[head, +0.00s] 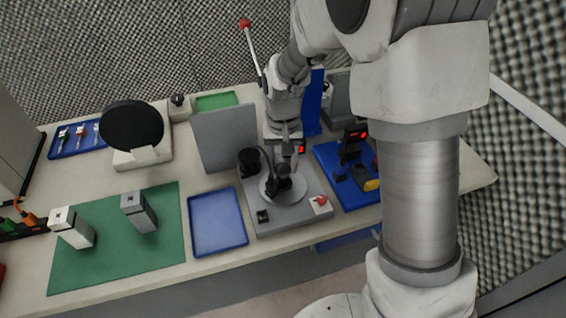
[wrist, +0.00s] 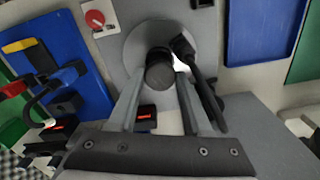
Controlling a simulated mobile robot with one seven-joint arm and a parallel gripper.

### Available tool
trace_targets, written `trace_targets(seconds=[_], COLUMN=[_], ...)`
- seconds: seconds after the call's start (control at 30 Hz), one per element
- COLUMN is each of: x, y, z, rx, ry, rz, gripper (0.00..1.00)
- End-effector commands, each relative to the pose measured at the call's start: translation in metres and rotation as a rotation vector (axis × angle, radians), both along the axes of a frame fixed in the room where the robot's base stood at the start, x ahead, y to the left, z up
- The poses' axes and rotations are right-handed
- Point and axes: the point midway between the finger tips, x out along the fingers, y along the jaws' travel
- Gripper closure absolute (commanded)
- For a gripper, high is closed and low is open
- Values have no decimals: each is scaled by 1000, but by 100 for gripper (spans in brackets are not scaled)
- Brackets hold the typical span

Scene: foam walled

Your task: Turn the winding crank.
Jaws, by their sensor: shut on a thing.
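The winding machine is a grey box (head: 255,215) with a round light-grey disc (head: 270,197) on its top. The black crank (head: 283,182) stands over the disc. In the wrist view its dark round knob (wrist: 160,70) lies between the fingertips, above the disc (wrist: 140,40). My gripper (head: 286,160) comes down from above and behind the machine. In the wrist view my gripper (wrist: 160,78) is shut on the crank's knob. In the head view the fingertips' contact with the knob is too small to make out clearly.
A red knob (head: 320,200) sits on the machine's front right. A black part with a cable (head: 249,162) stands beside the disc. A grey panel (head: 225,138) rises behind left. Blue trays flank the machine, an empty one (head: 217,222) at left and a loaded one (head: 335,165) at right.

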Motion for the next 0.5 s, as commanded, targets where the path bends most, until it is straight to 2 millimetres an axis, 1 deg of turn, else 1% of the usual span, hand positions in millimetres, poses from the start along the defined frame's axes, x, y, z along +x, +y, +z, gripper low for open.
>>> trace_targets(seconds=[0.5], x=[1], y=[0], z=[1], rx=[1], ry=[-2], rz=[-258], gripper=[100])
